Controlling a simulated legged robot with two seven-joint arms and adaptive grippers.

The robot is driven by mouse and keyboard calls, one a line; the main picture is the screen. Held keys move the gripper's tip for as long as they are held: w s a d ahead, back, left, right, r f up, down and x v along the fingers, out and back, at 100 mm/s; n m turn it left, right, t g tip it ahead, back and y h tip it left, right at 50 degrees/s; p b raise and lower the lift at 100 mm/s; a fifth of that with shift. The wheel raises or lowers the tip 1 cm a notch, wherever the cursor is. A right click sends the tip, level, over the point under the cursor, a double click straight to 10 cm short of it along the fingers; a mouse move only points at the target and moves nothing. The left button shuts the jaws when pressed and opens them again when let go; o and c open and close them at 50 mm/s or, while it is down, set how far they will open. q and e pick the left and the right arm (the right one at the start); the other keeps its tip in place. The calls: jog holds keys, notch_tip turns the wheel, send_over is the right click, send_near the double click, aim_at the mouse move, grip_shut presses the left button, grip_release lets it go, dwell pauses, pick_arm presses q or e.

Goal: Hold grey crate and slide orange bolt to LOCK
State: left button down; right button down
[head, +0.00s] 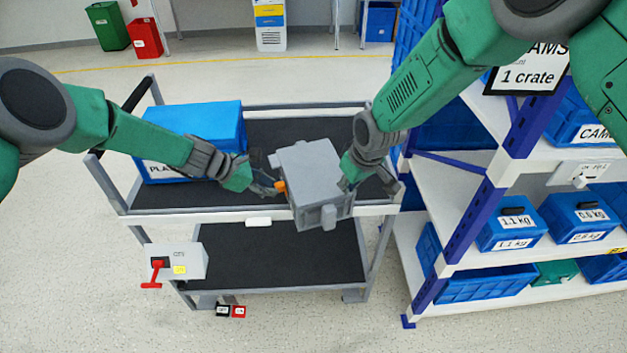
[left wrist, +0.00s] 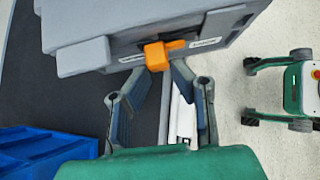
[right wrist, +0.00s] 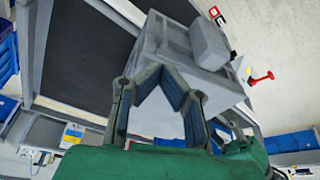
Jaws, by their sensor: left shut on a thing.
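The grey crate (head: 309,172) is held up over the front rail of the cart, slightly tilted. Its orange bolt (head: 280,187) is on its left side. In the left wrist view the orange bolt (left wrist: 157,55) sits between two white labels too small to read. My left gripper (head: 277,187) is shut on the orange bolt. My right gripper (head: 345,185) is at the crate's right side. In the right wrist view its fingertips (right wrist: 163,68) are close together in front of the grey crate (right wrist: 185,60). Whether they clamp it is unclear.
A blue lidded box (head: 200,135) stands at the left of the cart's top shelf (head: 265,130). A switch box with a red handle (head: 155,272) hangs on the cart's left front. A shelf rack (head: 478,205) with blue bins stands close on the right.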

pick_arm(q)
jog(key=shift+s+d, duration=0.1)
jog(key=shift+s, duration=0.2)
jog(key=shift+s+d, duration=0.15)
jog(key=shift+s, duration=0.15)
jog(key=shift+s+d, duration=0.1)
jog(key=shift+s, duration=0.35)
jog(key=c, duration=1.4)
grip_release()
jog(key=shift+c, duration=0.2)
jog(key=shift+v, duration=2.5)
